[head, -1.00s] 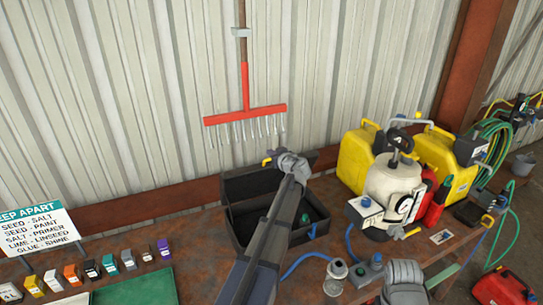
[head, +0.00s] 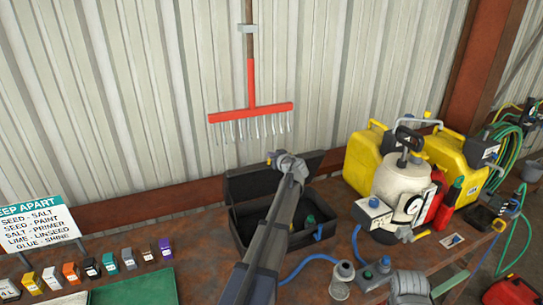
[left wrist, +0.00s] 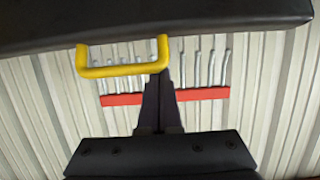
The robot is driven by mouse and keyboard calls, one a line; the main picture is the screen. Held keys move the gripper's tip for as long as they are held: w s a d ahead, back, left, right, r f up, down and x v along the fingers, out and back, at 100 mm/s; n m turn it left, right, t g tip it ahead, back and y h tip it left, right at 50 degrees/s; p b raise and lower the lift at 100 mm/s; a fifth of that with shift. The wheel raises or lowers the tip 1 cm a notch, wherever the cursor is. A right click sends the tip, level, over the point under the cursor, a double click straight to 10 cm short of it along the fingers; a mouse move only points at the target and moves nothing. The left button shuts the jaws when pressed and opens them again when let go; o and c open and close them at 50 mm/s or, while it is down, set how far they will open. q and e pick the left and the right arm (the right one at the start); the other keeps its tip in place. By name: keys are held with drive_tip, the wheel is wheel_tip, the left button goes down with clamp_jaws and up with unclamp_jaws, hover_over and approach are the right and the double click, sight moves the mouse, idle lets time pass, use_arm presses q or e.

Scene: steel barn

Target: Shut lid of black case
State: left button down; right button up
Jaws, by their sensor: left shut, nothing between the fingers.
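The black case (head: 238,237) sits on the bench against the wall with its lid (head: 237,187) open and tilted back. Some blue and green things lie inside it. My left arm reaches over the case, and its wrist is in front of the lid. In the left wrist view, the left gripper (left wrist: 164,75) is shut and empty, with its dark fingers beside a yellow handle (left wrist: 90,70) below a black edge, apparently the lid's. I cannot tell whether they touch. The fingers are hidden behind the wrist in the head view. My right gripper's fingers do not show.
Right of the case stand a cream sprayer (head: 393,187), yellow cans (head: 362,157) and a blue hose (head: 318,257). A sign (head: 35,227), several small coloured boxes (head: 110,263) and a green mat (head: 135,290) are left. A red rake (head: 251,111) hangs on the wall above.

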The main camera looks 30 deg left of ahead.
use_arm(q)
drive_tip(key=s+d+f+t+y+b, duration=0.1)
drive_tip(key=s+d+f+b, duration=0.3)
drive_tip(key=f+b, duration=0.4)
drive_tip(key=s+d+f+t+y+b, duration=0.2)
drive_tip(key=d+f+b, duration=0.5)
drive_tip(key=b, duration=1.3)
drive_tip(key=s+d+f+t+y+b, duration=0.2)
drive_tip(key=s+d+f+y+b, duration=0.2)
drive_tip(key=f+b, duration=0.6)
drive_tip(key=shift+s+d+f+b, duration=0.3)
drive_tip(key=shift+s+d+b, duration=0.75)
drive_tip(key=shift+b, duration=1.15)
drive_tip(key=shift+s, duration=0.15)
drive_tip(key=s+d+f+b, duration=0.1)
drive_tip(key=s+d, duration=0.7)
drive_tip(key=d, duration=0.3)
drive_tip(key=shift+s+d+f, duration=0.2)
drive_tip(key=shift+s+d, duration=0.05)
drive_tip(key=shift+d, duration=0.1)
